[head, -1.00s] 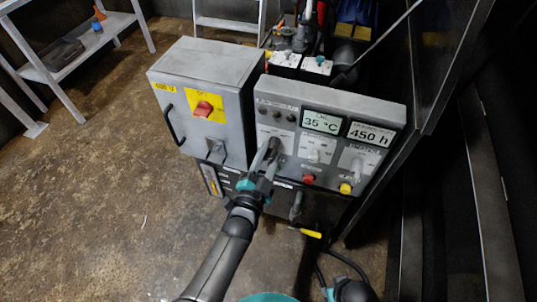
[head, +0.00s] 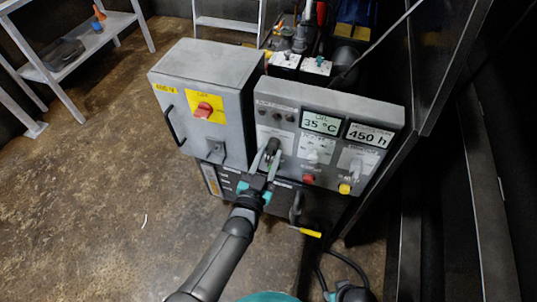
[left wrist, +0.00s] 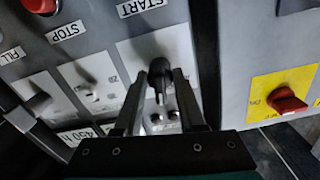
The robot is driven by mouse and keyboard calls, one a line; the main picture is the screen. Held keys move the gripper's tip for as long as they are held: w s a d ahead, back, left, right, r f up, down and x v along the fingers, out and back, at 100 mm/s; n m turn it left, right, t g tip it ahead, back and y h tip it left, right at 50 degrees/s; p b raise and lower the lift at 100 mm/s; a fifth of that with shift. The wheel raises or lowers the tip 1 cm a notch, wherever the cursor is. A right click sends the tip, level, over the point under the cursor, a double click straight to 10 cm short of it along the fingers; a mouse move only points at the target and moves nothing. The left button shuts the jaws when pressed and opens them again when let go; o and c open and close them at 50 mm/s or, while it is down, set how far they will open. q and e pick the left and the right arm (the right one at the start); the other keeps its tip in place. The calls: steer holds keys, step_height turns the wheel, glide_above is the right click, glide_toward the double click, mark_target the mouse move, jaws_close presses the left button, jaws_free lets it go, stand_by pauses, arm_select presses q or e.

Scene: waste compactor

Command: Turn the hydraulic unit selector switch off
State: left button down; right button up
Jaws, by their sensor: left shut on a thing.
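The black knob of the selector switch (left wrist: 158,70) sits on a pale label plate in the left wrist view. It stands between the two fingers of my left gripper (left wrist: 160,76), which is shut on it. In the head view my left gripper (head: 268,152) reaches the left column of the grey control panel (head: 325,98), below its small indicator lights. There the fingers and wrist hide most of the knob. The knob's exact pointing direction is hard to read. My right gripper does not show.
A grey box with a red rotary switch (head: 203,109) on a yellow plate stands left of the panel. The panel also carries a red button (head: 308,180), a yellow button (head: 345,188) and two displays. A yellow-tipped lever (head: 309,232) sits below.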

arm_select(q)
steer(key=shift+n, duration=0.8)
steer(key=c, duration=0.9)
jaws_free()
steer(key=shift+o, duration=0.2)
steer(key=shift+s, duration=0.1)
